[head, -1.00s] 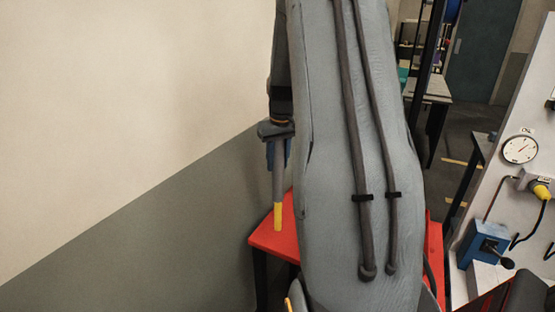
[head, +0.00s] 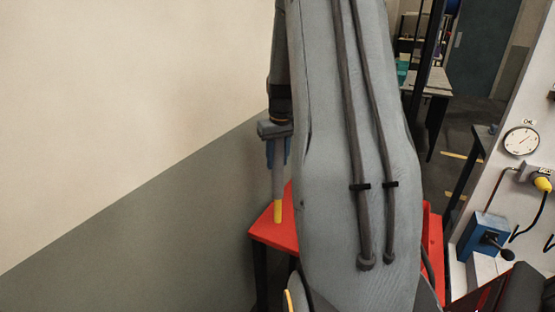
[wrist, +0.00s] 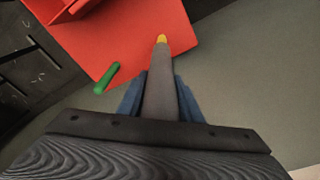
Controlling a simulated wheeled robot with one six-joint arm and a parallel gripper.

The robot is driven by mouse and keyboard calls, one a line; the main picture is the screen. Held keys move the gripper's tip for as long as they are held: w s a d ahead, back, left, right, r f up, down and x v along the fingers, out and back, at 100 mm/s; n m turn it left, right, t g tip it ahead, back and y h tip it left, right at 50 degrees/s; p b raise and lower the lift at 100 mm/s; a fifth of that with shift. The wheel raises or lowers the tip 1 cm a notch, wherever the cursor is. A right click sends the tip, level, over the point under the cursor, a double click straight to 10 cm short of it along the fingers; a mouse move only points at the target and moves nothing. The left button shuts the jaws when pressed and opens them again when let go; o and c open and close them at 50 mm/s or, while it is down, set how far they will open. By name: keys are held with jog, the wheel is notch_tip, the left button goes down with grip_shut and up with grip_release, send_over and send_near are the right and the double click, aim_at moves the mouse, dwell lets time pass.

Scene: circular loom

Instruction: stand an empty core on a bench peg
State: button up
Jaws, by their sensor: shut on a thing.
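My gripper (head: 278,150) has blue fingers shut on a grey tube-like core, which hangs almost upright below it in the head view. The core (head: 279,182) has a yellow lower end. In the wrist view the core (wrist: 160,90) points away between the blue fingers (wrist: 160,100), its yellow tip appearing over the red bench top. I cannot tell the gap between tip and bench. A green peg-like piece (wrist: 106,77) shows beside the core, to its left, at the bench edge. The red bench (head: 270,232) is partly hidden behind my arm in the head view.
A plain wall (head: 130,210) stands left of the bench. A white panel with a gauge (head: 521,141) and a blue box with a black knob (head: 484,237) stands at the right. A further table (head: 436,82) is at the back. My arm blocks the middle.

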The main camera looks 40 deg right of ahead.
aim_at(279, 168)
jog(key=shift+f, duration=0.15)
jog(key=shift+f+b, duration=1)
jog(key=shift+f, duration=1.35)
jog(key=shift+f+b, duration=1)
jog(key=shift+f, duration=1.7)
jog(key=shift+f, duration=0.2)
jog(key=o, duration=1.3)
jog(key=shift+c, duration=0.2)
jog(key=shift+s+a+r+b, duration=0.1)
jog(key=shift+s+r+b, duration=0.15)
jog(key=shift+r, duration=1.05)
jog(key=shift+s+r+b, duration=0.1)
jog(key=shift+r+b, duration=0.3)
jog(key=shift+r, duration=0.9)
jog(key=shift+s+a+r+b, duration=0.1)
jog(key=shift+s+r+b, duration=0.15)
jog(key=shift+r, duration=1.05)
